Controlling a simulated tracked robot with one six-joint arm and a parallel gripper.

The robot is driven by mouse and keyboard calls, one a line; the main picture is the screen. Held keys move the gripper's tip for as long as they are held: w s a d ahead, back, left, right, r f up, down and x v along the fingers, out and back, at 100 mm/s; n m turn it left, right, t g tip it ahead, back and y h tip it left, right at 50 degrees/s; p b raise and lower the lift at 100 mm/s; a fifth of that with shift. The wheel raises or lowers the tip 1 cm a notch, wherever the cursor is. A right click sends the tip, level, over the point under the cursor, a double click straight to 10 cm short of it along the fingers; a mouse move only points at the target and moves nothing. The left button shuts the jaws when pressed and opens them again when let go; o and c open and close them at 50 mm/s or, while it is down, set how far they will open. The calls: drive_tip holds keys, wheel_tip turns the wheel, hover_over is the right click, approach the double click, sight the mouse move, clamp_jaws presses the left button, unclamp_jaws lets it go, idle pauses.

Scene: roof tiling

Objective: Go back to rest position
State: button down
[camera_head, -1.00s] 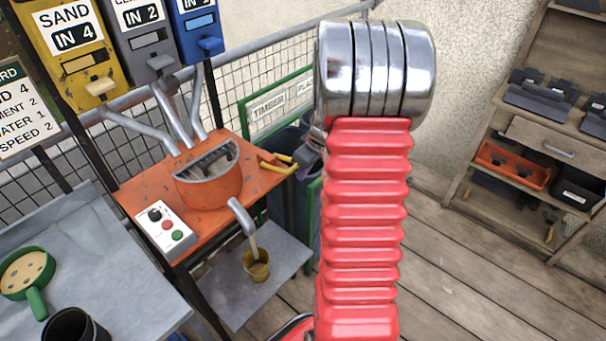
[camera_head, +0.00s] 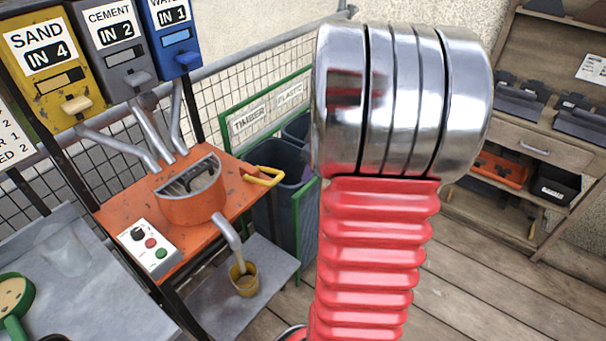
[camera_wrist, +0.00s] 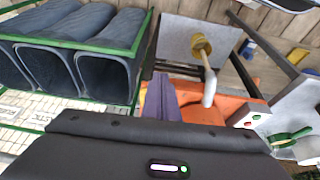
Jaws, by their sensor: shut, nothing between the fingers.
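My gripper (camera_wrist: 162,100) shows in the wrist view as purple fingers pressed together, with nothing between them. It hangs clear in the air beside the mixer. In the head view my red and chrome arm hides most of the gripper. The orange mixer (camera_head: 193,205) stands on an orange stand left of my arm, its yellow handle (camera_head: 264,178) sticking out to the right. My gripper is apart from that handle.
A yellow bucket (camera_head: 244,279) stands under the mixer spout (camera_head: 228,234). Dark bins (camera_wrist: 105,65) in a green frame are close by. Sand, cement and water dispensers hang above the mixer. A wooden shelf (camera_head: 545,150) is at right. The plank floor (camera_head: 480,285) is mostly clear.

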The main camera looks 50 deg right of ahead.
idle(0.7)
drive_tip(key=s+a+r, duration=0.3)
drive_tip(key=a, duration=0.8)
drive_tip(key=s+a+r+m+t, duration=0.1)
drive_tip(key=s+a+r, duration=0.2)
drive_tip(key=a, duration=0.8)
drive_tip(key=s+a+r, duration=0.3)
drive_tip(key=a+r, duration=0.2)
drive_tip(key=a, duration=0.7)
drive_tip(key=shift+r+t, duration=0.25)
drive_tip(key=shift+t, duration=0.05)
